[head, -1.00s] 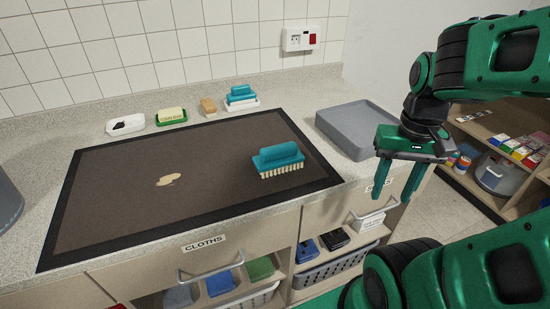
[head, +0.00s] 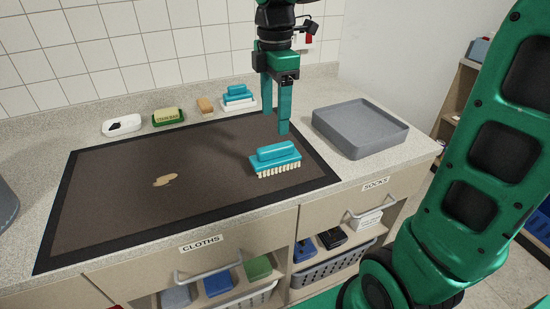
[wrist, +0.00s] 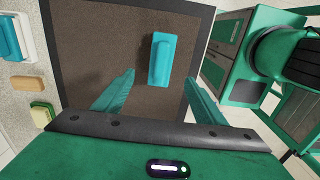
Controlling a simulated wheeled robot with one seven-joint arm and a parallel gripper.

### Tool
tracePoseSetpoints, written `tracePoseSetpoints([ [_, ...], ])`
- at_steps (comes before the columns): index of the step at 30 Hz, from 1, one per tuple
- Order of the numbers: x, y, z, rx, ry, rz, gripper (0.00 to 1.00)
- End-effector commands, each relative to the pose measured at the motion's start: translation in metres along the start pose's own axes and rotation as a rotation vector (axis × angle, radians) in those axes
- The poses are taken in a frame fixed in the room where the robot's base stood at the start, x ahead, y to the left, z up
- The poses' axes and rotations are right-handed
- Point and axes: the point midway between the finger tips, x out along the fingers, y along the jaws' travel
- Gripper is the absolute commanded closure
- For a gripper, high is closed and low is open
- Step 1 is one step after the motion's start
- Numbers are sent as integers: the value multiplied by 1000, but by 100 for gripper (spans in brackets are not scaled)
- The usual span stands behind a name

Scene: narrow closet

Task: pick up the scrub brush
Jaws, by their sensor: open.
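The scrub brush (head: 275,160) has a teal handle and body with pale bristles. It sits bristles down on the right part of the dark mat (head: 110,205). My gripper (head: 276,122) is open and empty, pointing down above and just behind the brush in the head view. In the wrist view the brush (wrist: 160,60) lies beyond the fingertips, roughly between their lines, and apart from them. A second, smaller teal brush (head: 236,92) rests in a white dish at the back of the counter.
A grey tray (head: 360,128) stands right of the mat. A pale spot (head: 165,180) marks the mat. Tiled wall closes the back; drawers lie below.

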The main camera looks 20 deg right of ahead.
Motion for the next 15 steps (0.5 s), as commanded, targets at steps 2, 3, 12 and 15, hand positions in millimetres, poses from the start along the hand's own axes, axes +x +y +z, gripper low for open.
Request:
tracePoseSetpoints([
  [2, 10, 0, -1, -9, 0, -4, 35],
  [3, 16, 0, -1, -9, 0, -4, 35],
  [12, 50, 0, 0, -4, 0, -1, 35],
  [15, 55, -1, 0, -4, 0, -2, 35],
])
